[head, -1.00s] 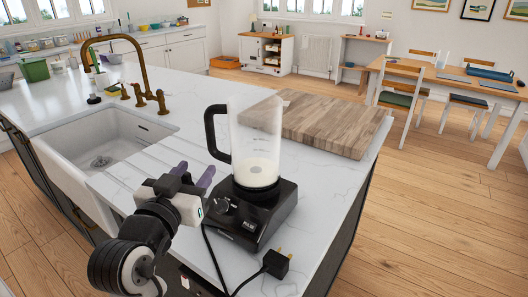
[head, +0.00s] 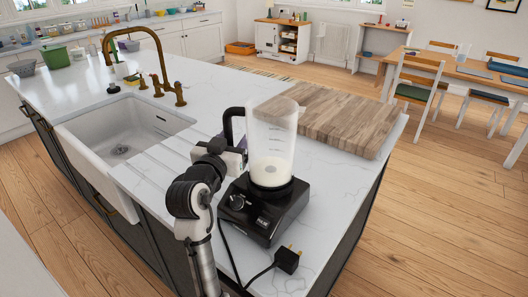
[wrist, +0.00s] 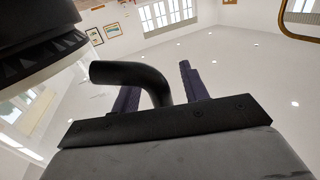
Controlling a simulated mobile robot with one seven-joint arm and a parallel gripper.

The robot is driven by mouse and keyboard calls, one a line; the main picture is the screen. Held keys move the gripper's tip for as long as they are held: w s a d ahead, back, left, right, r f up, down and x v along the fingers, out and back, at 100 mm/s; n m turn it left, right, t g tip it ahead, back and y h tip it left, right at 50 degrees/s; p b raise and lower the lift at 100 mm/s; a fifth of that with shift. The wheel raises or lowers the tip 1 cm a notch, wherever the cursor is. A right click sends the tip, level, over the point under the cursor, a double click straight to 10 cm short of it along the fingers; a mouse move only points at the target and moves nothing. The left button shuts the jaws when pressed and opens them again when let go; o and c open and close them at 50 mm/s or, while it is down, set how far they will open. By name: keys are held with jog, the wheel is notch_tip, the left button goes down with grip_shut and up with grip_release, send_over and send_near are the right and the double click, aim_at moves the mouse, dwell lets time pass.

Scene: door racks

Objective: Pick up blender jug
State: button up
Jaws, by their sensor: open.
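The blender jug (head: 270,145) is clear with a black handle (head: 229,122) on its left side and pale contents low inside. It stands upright on the black blender base (head: 264,208). My gripper (head: 238,150) is beside the jug's left side, by the handle, and partly hidden behind my wrist in the head view. In the wrist view, the purple fingers of my gripper (wrist: 160,88) are apart, with the curved black handle (wrist: 135,74) showing between them. It is not shut on the handle. Whether either finger touches it cannot be told.
A wooden board (head: 340,118) lies just behind and right of the jug. A sink (head: 125,130) with a brass tap (head: 160,62) is to the left. A black plug (head: 287,259) and cable lie near the counter's front edge.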

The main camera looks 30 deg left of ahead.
grip_shut()
dwell(0.3)
jog(key=shift+r, duration=0.15)
dwell(0.3)
